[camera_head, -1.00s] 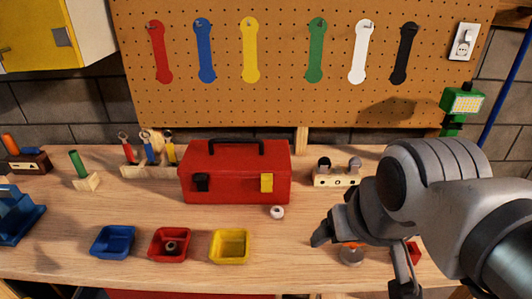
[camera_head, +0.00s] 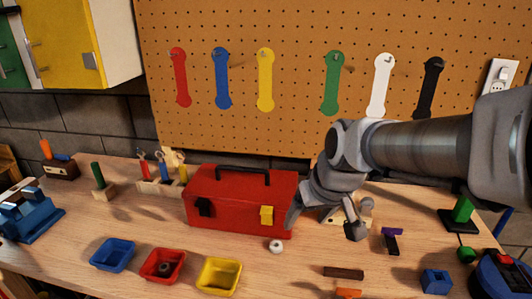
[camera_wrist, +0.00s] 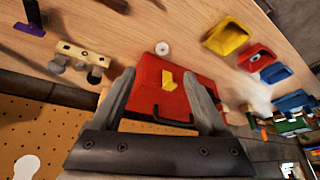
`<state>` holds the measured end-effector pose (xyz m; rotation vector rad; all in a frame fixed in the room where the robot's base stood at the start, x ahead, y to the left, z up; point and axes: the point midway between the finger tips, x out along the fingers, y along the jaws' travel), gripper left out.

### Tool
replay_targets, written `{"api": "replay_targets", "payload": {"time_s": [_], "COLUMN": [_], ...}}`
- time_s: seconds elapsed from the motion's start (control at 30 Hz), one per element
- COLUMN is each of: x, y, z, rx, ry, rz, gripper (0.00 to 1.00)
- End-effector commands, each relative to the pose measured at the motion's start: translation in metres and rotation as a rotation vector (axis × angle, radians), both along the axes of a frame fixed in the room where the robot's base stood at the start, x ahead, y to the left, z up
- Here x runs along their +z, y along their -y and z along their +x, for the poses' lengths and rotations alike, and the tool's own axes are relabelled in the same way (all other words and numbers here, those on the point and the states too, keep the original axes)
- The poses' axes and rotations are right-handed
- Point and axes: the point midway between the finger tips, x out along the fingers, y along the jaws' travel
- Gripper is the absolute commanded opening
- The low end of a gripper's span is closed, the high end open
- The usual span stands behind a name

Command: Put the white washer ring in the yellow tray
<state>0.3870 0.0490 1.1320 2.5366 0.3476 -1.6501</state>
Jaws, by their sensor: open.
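The white washer ring (camera_head: 276,250) lies on the workbench just in front of the red toolbox (camera_head: 232,207); it also shows in the wrist view (camera_wrist: 162,51). The yellow tray (camera_head: 219,287) stands to its front left, and its inside looks empty; it also shows in the wrist view (camera_wrist: 227,37). My gripper (camera_head: 324,222) is open and empty, above the bench by the toolbox's right end, to the right of and behind the ring. In the wrist view its two fingers (camera_wrist: 160,98) stand apart with the toolbox between them in the picture.
A red tray (camera_head: 163,276) with a dark ring in it and a blue tray (camera_head: 113,254) stand left of the yellow tray. Small blocks and a dark bar (camera_head: 343,273) lie to the right. The bench around the white ring is clear.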

Motion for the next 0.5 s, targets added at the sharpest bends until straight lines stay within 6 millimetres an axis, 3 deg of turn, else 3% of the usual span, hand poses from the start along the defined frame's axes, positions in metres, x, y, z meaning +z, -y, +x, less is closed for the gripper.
{"api": "replay_targets", "payload": {"time_s": [0.2, 0.5], "x": [-0.025, -0.046], "y": [-0.020, -0.028], "z": [0.042, 0.061], "rx": [0.065, 0.090], "ry": [-0.017, -0.019], "rz": [-0.033, -0.051], "gripper": [0.77, 0.77]}}
